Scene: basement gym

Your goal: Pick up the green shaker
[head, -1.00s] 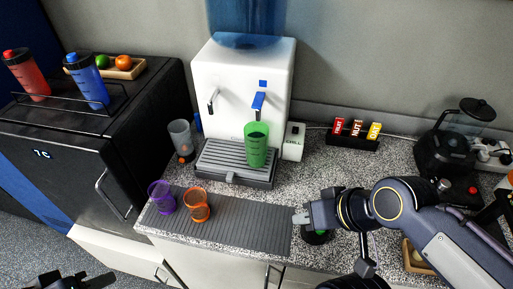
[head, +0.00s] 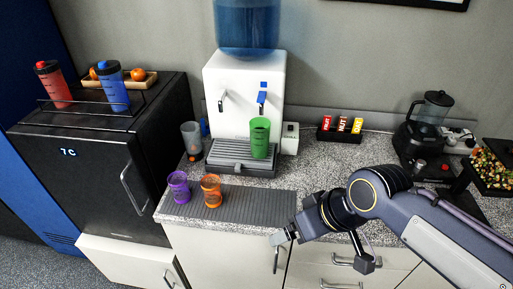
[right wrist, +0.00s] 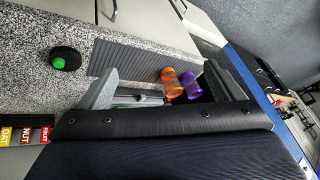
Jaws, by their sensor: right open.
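The green shaker (head: 260,138) is a translucent green cup. It stands upright on the drip tray (head: 222,165) of the white water dispenser (head: 243,82), under the blue tap (head: 262,98). My right gripper (head: 283,237) is in front of the counter's front edge, lower in the picture than the shaker and apart from it. It is open and holds nothing. In the right wrist view, my gripper's dark body hides most of the dispenser area, and the shaker cannot be made out clearly there. My left gripper is out of view.
Purple (head: 178,187) and orange (head: 211,190) cups stand on the grey ribbed mat (head: 255,202). A clear grey cup (head: 191,138) is left of the dispenser. A black lid with a green top (right wrist: 66,60) lies on the counter. A blender (head: 428,125) stands at right.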

